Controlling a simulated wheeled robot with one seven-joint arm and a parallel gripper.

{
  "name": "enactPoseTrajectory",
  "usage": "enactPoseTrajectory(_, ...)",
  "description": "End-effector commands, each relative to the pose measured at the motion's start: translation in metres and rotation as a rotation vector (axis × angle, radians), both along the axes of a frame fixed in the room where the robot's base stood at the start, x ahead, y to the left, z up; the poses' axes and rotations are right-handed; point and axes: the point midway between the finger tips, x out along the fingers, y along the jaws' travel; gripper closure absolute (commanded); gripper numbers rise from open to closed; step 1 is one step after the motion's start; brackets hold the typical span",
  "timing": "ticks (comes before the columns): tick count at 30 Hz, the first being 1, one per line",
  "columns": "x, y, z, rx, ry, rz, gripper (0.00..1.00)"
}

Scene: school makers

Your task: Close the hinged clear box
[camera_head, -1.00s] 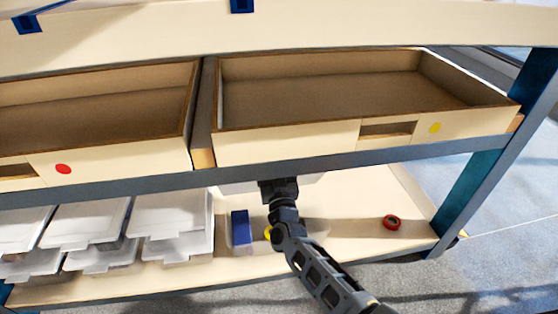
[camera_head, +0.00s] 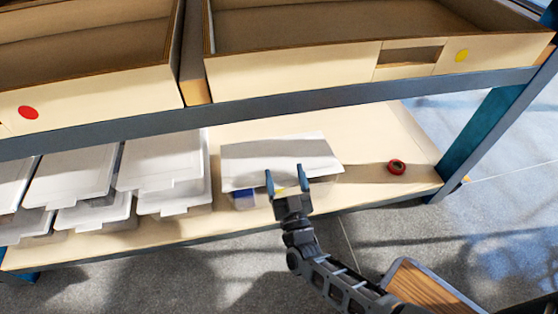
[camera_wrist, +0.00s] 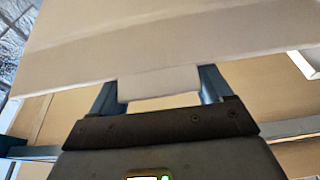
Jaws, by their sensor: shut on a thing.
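The clear box (camera_head: 234,202) stands on the lower shelf. Its whitish lid (camera_head: 278,152) now lies over its top, flat or nearly so; I cannot tell if the front edge is fully down. A blue thing (camera_head: 243,193) shows through the front wall, with a bit of yellow beside it. My gripper (camera_head: 284,178) is at the front edge of the lid, one finger on each side of the lid's tab. In the wrist view, the tab (camera_wrist: 158,82) sits between the fingers, and the lid (camera_wrist: 180,40) spreads beyond it.
Stacked clear boxes with white lids (camera_head: 160,163) stand left of the box. A red ring (camera_head: 397,167) lies on the bare shelf (camera_head: 390,130) to the right. Open wooden drawers (camera_head: 310,70) overhang the shelf. A wood-topped seat (camera_head: 430,290) stands on the floor in front.

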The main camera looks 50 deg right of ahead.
Motion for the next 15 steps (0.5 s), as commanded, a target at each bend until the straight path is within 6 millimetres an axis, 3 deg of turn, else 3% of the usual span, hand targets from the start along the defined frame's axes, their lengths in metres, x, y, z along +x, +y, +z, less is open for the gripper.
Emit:
enactPoseTrajectory(1, -0.002, 0.000, -0.011, -0.009, -0.012, 0.000, 0.76)
enactPoseTrajectory(4, -0.005, 0.001, -0.020, -0.033, -0.051, -0.001, 0.76)
enactPoseTrajectory(15, -0.009, 0.003, -0.040, -0.093, -0.146, -0.001, 0.76)
